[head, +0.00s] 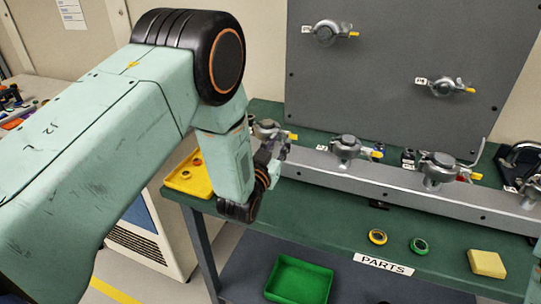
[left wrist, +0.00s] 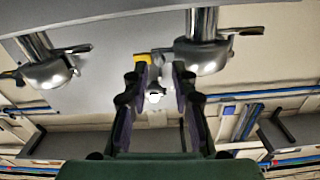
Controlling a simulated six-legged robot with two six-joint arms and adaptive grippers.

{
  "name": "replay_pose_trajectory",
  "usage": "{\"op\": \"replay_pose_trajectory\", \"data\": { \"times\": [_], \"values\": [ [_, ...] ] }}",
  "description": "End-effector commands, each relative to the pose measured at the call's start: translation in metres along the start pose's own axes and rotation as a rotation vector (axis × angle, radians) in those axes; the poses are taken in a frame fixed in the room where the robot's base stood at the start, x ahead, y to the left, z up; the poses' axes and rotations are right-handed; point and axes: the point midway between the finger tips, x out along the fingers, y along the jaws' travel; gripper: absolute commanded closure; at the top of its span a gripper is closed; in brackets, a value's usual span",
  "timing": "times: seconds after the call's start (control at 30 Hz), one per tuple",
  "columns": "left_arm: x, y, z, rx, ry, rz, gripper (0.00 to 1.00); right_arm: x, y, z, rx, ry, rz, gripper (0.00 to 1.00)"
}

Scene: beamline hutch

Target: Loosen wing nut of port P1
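A row of silver clamped ports stands on a grey rail (head: 390,185). The leftmost port (head: 265,129) has a yellow-tipped part and a small white label; I cannot read the label with certainty, so I cannot confirm it is P1. My left gripper (head: 272,158) is beside this port, partly covering it. In the left wrist view the gripper (left wrist: 155,88) has its two dark fingers apart. A small silver piece (left wrist: 155,97) shows between them, near a yellow tip (left wrist: 142,58) and a silver clamp (left wrist: 203,56); contact is unclear. My right gripper is out of view.
More ports (head: 345,147) stand along the rail, with others on the grey upright panel (head: 390,60). A yellow tray (head: 190,180) is at the bench's left end. Rings (head: 377,237), a yellow block (head: 487,263) and a green tray (head: 298,279) lie in front.

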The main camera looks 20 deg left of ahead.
Motion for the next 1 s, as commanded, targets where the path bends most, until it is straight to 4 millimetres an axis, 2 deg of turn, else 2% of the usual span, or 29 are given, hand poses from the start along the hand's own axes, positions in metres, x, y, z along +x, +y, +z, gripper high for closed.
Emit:
{"op": "replay_pose_trajectory", "data": {
  "times": [0.4, 0.6, 0.77, 1.0],
  "values": [
    [-0.075, 0.0, 0.001, 0.0, -0.005, 0.001, 0.74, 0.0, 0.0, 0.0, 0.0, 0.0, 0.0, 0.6],
    [-0.102, 0.0, 0.0, 0.0, -0.003, 0.001, 0.74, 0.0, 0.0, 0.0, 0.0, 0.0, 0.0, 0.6],
    [-0.111, 0.0, 0.0, 0.0, -0.001, 0.001, 0.74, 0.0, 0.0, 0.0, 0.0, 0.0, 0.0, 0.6],
    [-0.112, 0.0, 0.0, 0.0, 0.0, 0.0, 0.74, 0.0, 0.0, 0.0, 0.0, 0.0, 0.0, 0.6]
  ]
}}
